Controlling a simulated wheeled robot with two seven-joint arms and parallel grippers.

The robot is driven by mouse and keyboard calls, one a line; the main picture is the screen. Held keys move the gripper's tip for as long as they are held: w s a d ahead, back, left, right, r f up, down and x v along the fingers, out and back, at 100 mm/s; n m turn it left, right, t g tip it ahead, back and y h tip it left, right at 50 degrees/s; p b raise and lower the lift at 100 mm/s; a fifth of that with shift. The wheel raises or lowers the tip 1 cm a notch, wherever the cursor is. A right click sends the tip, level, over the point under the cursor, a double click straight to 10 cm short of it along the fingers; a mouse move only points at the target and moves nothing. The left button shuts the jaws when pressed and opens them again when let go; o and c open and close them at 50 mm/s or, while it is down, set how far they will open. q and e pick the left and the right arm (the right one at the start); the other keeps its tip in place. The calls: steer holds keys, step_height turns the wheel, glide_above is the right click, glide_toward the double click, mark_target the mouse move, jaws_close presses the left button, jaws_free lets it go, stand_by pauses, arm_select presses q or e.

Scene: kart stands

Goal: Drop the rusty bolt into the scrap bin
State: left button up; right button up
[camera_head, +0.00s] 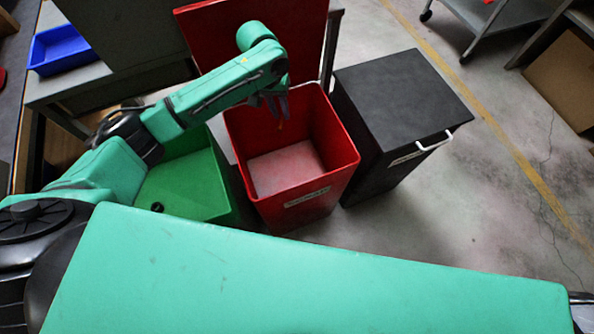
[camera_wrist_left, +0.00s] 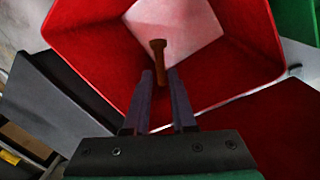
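The rusty bolt (camera_wrist_left: 158,56) is brown with a wider head. It stands out lengthwise from between the fingertips of my left gripper (camera_wrist_left: 160,80), which is shut on its lower end. In the head view my left gripper (camera_head: 278,113) points down over the mouth of the open red bin (camera_head: 328,178), and the bolt shows as a small brown tip below the fingers. The red bin has a front label too small to read surely. Its pale floor looks empty. My right gripper is not in view.
The red bin's raised lid (camera_head: 240,35) stands behind it. An open green bin (camera_head: 190,185) stands left, with a small dark round thing inside. A black bin (camera_head: 395,95) with a shut lid and white handle stands right. A blue tray (camera_head: 62,50) sits on a bench.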

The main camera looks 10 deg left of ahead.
arm_select(q)
steer(key=shift+o, duration=0.9)
step_height(320, 180, up, 14)
steer(key=a+p, duration=0.1)
steer(key=a, duration=0.1)
steer(key=shift+r, duration=0.15)
steer(key=shift+a, duration=0.1)
